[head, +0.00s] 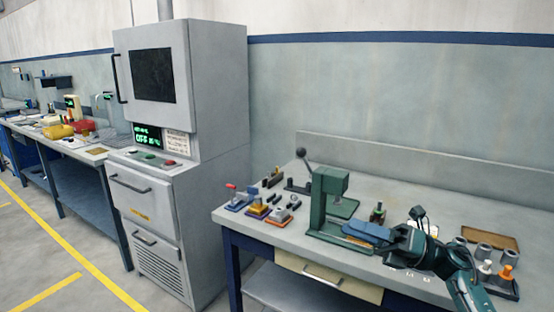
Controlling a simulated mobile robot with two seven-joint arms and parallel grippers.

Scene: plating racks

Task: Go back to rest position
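My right gripper (369,233) reaches in from the lower right over the front of the workbench (272,229). Its dark wrist is at the right, and its flat blue finger end points left, beside the base of a green press (327,200). The fingers overlap in this view, so I cannot tell whether they are open or shut, or whether anything is between them. I cannot tell whether the gripper touches the press. My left gripper is not in view.
Small fixtures (257,209) stand at the bench's left end. A dark rack (503,287) with grey cylinders and knobs stands right of my arm, near a brown tray (490,238). A tall grey oven cabinet (205,90) stands left of the bench. The floor (60,255) in front is clear.

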